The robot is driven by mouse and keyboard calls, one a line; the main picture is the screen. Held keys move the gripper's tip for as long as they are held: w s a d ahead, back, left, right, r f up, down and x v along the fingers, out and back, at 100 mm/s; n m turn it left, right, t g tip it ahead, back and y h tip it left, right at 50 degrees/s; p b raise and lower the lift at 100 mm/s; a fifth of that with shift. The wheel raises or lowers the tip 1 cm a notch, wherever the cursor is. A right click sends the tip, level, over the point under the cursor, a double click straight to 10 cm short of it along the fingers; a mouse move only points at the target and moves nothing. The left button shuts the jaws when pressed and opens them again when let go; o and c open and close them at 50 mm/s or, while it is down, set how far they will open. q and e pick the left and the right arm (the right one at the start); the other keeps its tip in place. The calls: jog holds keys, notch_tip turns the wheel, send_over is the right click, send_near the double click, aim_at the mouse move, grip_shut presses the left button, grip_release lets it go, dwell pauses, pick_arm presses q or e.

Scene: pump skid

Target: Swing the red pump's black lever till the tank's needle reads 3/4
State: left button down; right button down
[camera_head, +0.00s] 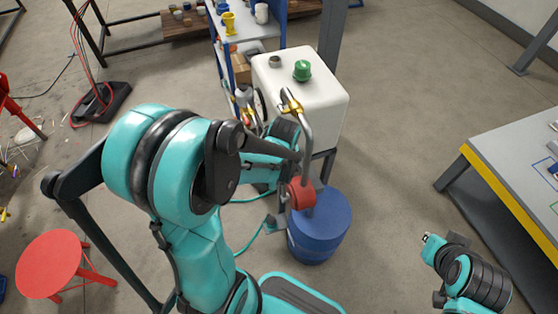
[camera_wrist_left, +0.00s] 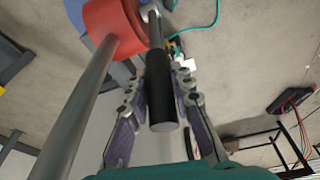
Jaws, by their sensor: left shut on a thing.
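The red pump (camera_head: 301,194) sits on top of a blue drum (camera_head: 325,240), with a bent grey pipe (camera_head: 307,135) rising from it to the white tank (camera_head: 318,98). In the left wrist view the red pump (camera_wrist_left: 112,27) is at the top. Its lever's black grip (camera_wrist_left: 161,98) runs between the fingers of my left gripper (camera_wrist_left: 160,112), which is shut on it. In the head view my left arm hides most of the lever and that gripper. A dark round rim, perhaps the gauge, shows edge-on at the tank's left side (camera_head: 260,104); no needle is readable. My right gripper (camera_head: 432,240) is at lower right, away from the pump.
The tank has a green cap (camera_head: 302,71). A blue shelf cart (camera_head: 222,42) stands behind it. A red stool (camera_head: 65,264) is at lower left, a yellow-edged table (camera_head: 500,192) at right. A teal hose (camera_head: 252,240) runs near the drum. Open floor lies between drum and table.

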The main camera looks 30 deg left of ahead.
pick_arm(q)
jog(key=s+d+f+t+y+b, duration=0.1)
jog(key=s+d+t+y+b, duration=0.3)
jog(key=s+d+y+b, duration=0.1)
jog(key=shift+s+d+f+b, duration=0.15)
jog(key=shift+s+d+b, duration=0.55)
jog(key=shift+d, duration=0.5)
jog(key=c, duration=1.3)
grip_release()
jog(key=v, duration=1.2)
jog(key=shift+s+f, duration=0.1)
jog(key=shift+s, duration=0.15)
